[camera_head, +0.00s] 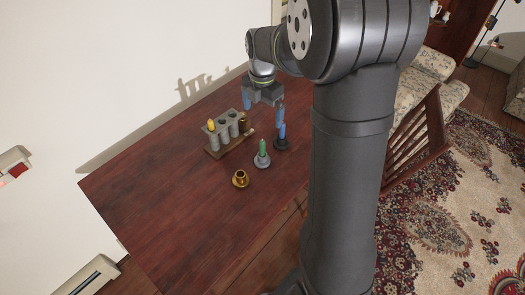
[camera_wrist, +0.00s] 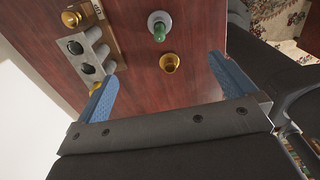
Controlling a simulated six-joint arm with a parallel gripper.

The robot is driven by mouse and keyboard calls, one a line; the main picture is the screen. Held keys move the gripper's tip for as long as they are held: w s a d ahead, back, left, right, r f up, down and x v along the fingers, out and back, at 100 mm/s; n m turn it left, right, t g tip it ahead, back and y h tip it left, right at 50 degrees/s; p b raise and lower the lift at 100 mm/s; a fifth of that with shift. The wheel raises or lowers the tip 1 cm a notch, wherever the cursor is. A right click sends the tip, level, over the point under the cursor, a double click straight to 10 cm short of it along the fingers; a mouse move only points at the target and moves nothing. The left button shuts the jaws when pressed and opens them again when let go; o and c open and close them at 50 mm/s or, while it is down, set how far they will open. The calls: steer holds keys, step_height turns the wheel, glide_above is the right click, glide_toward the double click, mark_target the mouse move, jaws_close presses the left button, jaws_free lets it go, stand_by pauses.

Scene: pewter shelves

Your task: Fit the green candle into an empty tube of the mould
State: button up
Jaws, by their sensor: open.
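The green candle (camera_head: 263,146) stands upright in a pale grey holder (camera_head: 262,161) on the table; it also shows in the wrist view (camera_wrist: 159,32). The grey mould (camera_head: 228,132) is a row of tubes on a wooden base, left of the candle. A yellow candle (camera_head: 211,125) fills its left-end tube. A brass-coloured piece (camera_head: 243,122) is at its right end. The tubes between show dark openings, also in the wrist view (camera_wrist: 88,68). My gripper (camera_head: 264,108) is open and empty, above the table and apart from the green candle; its blue fingers (camera_wrist: 165,90) are spread.
An empty-looking brass holder (camera_head: 240,180) stands in front of the green candle. The table's left part (camera_head: 150,200) is clear. A wall is behind; a wooden chair (camera_head: 418,140) is at right.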

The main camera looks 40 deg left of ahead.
steer(key=shift+r, duration=0.75)
steer(key=c, duration=1.2)
